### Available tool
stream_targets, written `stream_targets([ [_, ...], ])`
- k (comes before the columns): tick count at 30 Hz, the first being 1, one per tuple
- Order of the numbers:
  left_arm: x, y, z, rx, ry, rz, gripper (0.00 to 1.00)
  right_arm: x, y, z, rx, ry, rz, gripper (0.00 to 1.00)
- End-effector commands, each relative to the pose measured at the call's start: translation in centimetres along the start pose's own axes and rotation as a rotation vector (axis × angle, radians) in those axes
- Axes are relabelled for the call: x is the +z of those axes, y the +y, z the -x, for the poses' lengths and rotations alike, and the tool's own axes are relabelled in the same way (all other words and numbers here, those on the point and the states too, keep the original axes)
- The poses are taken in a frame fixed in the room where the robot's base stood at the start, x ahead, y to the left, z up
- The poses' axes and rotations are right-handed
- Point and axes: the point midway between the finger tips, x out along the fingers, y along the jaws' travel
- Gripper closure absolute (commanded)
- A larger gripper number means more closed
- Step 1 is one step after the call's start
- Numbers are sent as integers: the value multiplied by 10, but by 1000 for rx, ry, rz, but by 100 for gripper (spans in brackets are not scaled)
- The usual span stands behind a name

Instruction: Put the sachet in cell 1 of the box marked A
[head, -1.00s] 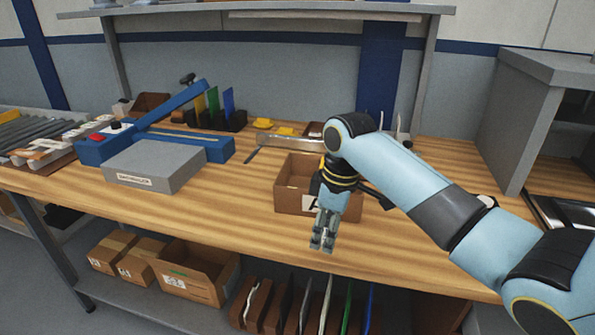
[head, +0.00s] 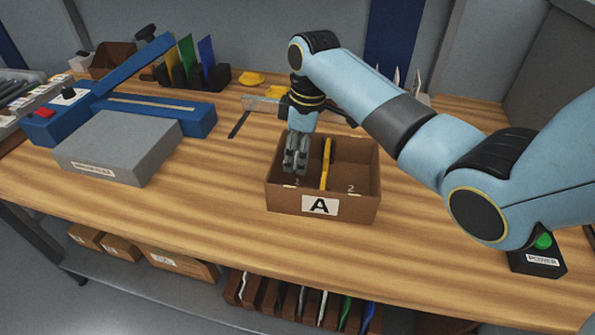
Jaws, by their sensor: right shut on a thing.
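The box marked A (head: 285,199) is an open brown carton on the wooden bench, with its A label facing me. A yellow divider (head: 326,165) parts cell 1 on the left from cell 2 on the right. My right gripper (head: 295,168) points down at cell 1, its fingertips at or just inside the opening; the exact depth is hard to tell. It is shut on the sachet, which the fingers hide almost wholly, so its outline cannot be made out. My left gripper is not in view.
A blue sealer with a long arm (head: 130,72) and a grey block (head: 118,145) stand to the left. Colored upright sheets (head: 188,60) stand behind. A power box with a green button (head: 540,255) is at right. The bench front is clear.

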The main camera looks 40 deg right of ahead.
Motion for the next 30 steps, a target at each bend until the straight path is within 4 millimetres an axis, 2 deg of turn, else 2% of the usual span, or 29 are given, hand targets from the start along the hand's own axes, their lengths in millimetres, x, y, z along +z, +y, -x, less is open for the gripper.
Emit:
stream_targets([
  [5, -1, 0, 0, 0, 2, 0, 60, 2, 0, -20, -1, -1, 0, 75],
  [12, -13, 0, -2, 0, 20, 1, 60, 6, 0, -52, 0, 0, 0, 75],
  [23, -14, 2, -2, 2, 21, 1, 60, 7, 0, -56, 1, 0, 0, 75],
  [24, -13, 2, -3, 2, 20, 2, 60, 7, 0, -57, 1, 0, 0, 52],
  [29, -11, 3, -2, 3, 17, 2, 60, 7, 0, -56, 1, 0, 0, 31],
  [30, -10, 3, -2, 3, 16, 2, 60, 7, 0, -56, 1, 0, 0, 30],
])
